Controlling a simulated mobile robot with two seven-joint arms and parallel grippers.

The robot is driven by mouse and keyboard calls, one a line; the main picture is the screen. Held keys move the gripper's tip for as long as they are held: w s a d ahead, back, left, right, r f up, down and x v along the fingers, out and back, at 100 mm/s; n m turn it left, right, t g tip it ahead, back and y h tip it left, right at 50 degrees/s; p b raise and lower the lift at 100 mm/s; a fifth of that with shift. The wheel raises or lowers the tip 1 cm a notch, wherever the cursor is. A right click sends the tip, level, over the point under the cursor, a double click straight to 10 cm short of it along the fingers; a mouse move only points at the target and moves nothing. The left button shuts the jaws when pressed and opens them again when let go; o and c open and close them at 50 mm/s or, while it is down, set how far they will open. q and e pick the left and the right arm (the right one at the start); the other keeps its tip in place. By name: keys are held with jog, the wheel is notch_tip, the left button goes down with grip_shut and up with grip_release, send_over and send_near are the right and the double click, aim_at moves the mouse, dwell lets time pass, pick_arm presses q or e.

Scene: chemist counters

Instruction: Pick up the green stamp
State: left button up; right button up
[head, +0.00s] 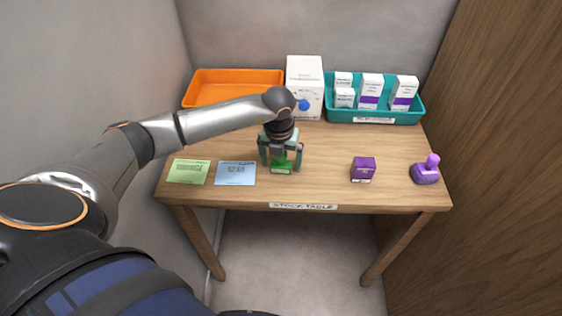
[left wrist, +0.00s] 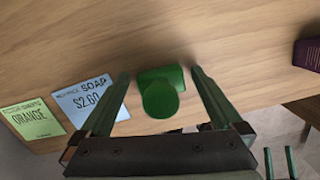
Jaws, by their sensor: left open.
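The green stamp (head: 283,168) stands on the wooden table near its front edge. In the left wrist view the stamp (left wrist: 160,95) shows its round knob and its base from above. My left gripper (head: 281,162) points down over the stamp. In the left wrist view its two fingers (left wrist: 160,88) are apart, one on each side of the stamp, with gaps between them and it. The gripper hides part of the stamp in the head view.
A green card (head: 188,171) and a blue card (head: 235,173) lie left of the stamp. Behind are an orange tray (head: 234,74), a white box (head: 304,72) and a teal tray (head: 331,114) with boxes.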

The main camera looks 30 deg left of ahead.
pick_arm(q)
jog(key=c, duration=1.4)
jog(key=shift+r, duration=0.1)
jog(key=shift+w+r, duration=0.1)
jog(key=shift+r, duration=0.5)
jog(key=s+d+r, duration=0.2)
jog(key=s+r, duration=0.2)
jog(key=s+d+r+b, duration=0.1)
jog(key=s+d+r, duration=0.2)
jog(key=s, duration=0.1)
jog(key=s+d+r, duration=0.2)
jog(key=s+r, duration=0.2)
jog(key=shift+d+r, duration=0.3)
